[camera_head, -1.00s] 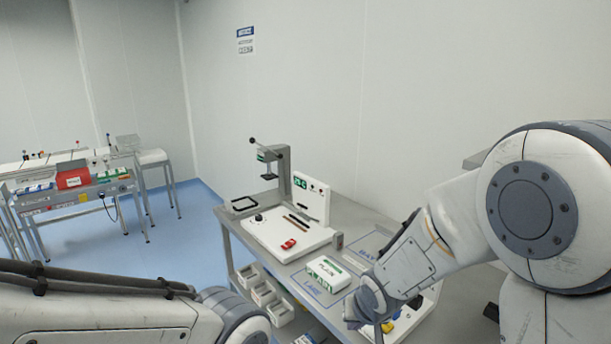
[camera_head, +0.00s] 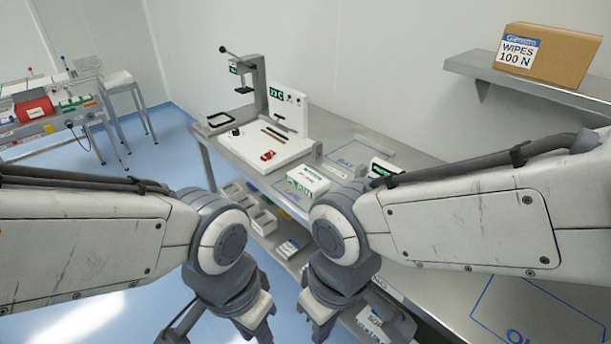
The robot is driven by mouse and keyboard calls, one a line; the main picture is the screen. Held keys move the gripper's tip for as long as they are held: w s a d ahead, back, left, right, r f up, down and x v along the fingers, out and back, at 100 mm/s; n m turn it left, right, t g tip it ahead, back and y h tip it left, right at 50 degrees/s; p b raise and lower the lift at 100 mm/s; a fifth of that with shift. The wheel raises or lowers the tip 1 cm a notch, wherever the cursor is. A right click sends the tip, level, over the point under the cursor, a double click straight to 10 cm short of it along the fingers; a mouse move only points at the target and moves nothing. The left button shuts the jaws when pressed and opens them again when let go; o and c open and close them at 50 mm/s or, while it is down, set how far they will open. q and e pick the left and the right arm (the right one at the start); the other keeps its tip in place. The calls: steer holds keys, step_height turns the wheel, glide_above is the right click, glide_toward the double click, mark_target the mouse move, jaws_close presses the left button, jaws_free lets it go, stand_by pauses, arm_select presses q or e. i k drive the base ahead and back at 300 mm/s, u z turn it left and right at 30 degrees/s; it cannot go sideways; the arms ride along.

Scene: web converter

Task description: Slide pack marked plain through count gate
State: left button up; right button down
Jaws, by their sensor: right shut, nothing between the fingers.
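The white pack with green PLAIN lettering (camera_head: 307,180) lies on the steel bench, at the near right corner of a white machine base. What looks like the count gate, an upright white panel with a green display (camera_head: 288,108), stands at the back of that base. My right gripper (camera_head: 318,326) hangs in front of the bench, below and apart from the pack. It is shut and empty. My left gripper (camera_head: 258,332) hangs to its left, pointing down, clear of the bench. Its fingertips are too low in the picture to tell their opening.
Another white, green-marked box (camera_head: 384,168) sits behind my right arm. Small white bins (camera_head: 264,222) are below the bench. A carton (camera_head: 546,55) stands on a shelf at right.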

mark_target(311, 183)
steer(key=z, duration=0.25)
steer(key=i, duration=1.45)
steer(key=u, duration=0.3)
